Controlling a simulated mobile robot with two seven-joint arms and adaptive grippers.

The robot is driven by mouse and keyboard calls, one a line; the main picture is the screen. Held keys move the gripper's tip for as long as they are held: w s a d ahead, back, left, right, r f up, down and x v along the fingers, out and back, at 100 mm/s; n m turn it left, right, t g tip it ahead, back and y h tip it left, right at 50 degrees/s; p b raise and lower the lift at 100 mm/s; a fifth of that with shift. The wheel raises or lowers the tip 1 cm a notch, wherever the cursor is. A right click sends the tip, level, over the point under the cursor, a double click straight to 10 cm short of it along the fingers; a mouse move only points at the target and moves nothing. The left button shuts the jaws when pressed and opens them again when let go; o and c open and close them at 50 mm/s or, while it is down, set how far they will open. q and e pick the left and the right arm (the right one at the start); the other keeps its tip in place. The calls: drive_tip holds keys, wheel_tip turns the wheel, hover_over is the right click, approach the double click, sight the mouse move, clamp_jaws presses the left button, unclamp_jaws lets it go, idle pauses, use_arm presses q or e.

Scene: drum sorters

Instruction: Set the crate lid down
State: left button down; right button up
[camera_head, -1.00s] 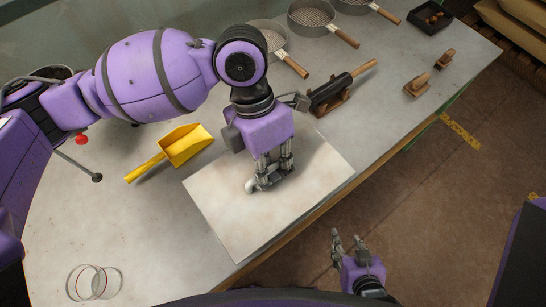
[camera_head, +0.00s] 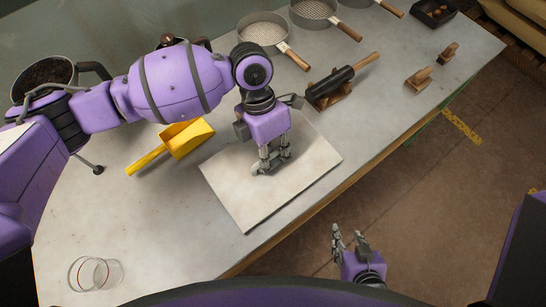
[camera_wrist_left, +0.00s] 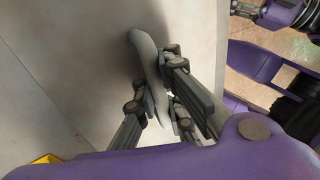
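The crate lid (camera_head: 300,184) is a flat, pale square board with a grey handle (camera_wrist_left: 146,58) on its top. It lies level at the front middle of the table; I cannot tell whether it touches the tabletop. My left gripper (camera_head: 270,160) points down over the lid's middle. In the left wrist view its fingers (camera_wrist_left: 155,88) are closed against both sides of the handle, partly hiding it. My right gripper (camera_head: 349,238) is open and empty, off the table's front edge. No crate shows clearly.
A yellow scoop (camera_head: 178,142) lies left of the lid. A black roller on a wooden stand (camera_head: 330,92), sieves (camera_head: 262,32) and wooden blocks (camera_head: 418,79) are behind and right. Bare table (camera_head: 150,220) shows left of the lid.

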use_arm(q)
drive_tip(key=shift+f, duration=0.2)
drive_tip(key=c, duration=1.8)
unclamp_jaws()
drive_tip(key=shift+c, duration=0.2)
drive_tip(key=v, duration=1.2)
drive_tip(key=shift+r+b, duration=0.2)
drive_tip(key=shift+b, duration=0.15)
